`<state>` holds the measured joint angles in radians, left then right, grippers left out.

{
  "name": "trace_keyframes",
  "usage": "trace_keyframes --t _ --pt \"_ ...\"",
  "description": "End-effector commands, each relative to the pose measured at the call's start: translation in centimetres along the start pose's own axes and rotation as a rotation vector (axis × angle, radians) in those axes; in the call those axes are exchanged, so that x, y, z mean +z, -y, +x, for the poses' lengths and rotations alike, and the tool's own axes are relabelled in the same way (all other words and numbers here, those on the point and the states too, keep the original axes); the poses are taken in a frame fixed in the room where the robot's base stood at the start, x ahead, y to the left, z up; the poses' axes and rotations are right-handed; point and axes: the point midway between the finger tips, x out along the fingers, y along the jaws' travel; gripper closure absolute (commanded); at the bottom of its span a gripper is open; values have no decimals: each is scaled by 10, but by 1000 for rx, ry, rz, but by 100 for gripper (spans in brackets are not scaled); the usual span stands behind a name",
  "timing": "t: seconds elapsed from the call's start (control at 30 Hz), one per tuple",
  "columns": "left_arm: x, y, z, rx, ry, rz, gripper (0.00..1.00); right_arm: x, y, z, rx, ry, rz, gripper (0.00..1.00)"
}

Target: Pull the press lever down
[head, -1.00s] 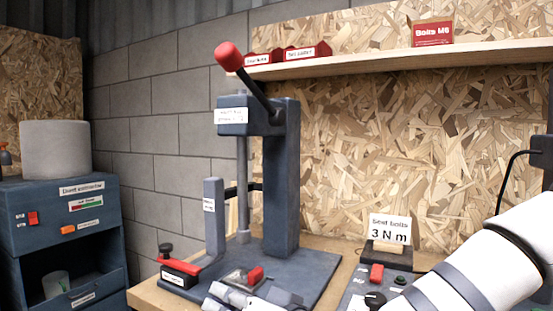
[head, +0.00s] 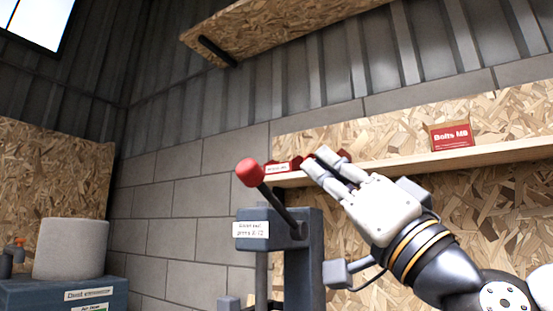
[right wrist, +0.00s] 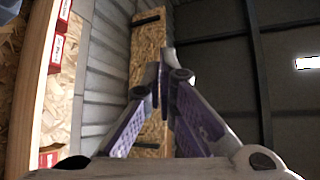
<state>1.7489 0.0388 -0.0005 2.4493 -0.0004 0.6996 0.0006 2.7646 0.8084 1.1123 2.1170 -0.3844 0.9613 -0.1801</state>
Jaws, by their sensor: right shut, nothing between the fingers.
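The press lever (head: 281,208) is a black bar with a red ball knob (head: 250,172) at its end. It slants up and left from the head of the blue-grey press (head: 305,262), with the knob at the raised end. My right gripper (head: 313,164) is shut and empty. In the head view it is to the right of the knob, pointing up and left, apart from the knob in the picture. Its closed fingertips also show in the right wrist view (right wrist: 160,80), where the lever is not seen. The lower press is out of frame. My left gripper is not in view.
A wooden shelf (head: 385,168) runs along the wall behind my right gripper, bearing red bins (head: 279,168) and a red bolts box (head: 450,136). A higher shelf (head: 270,30) hangs above. A grey cylinder (head: 70,249) stands on a blue cabinet (head: 50,294) at left.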

Motion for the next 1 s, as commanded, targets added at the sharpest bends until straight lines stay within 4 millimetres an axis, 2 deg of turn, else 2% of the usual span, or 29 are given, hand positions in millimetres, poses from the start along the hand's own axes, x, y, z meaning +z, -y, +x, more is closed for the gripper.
trace_keyframes --t 0.47,0.6,0.7,1.0 --pt "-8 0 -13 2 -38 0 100 -1 3 96 -2 -2 -1 100" --pt "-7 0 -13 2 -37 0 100 23 0 89 0 5 2 100" --pt "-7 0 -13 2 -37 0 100 33 0 85 1 3 2 100" --pt "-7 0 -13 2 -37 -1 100 38 0 83 0 1 1 100"
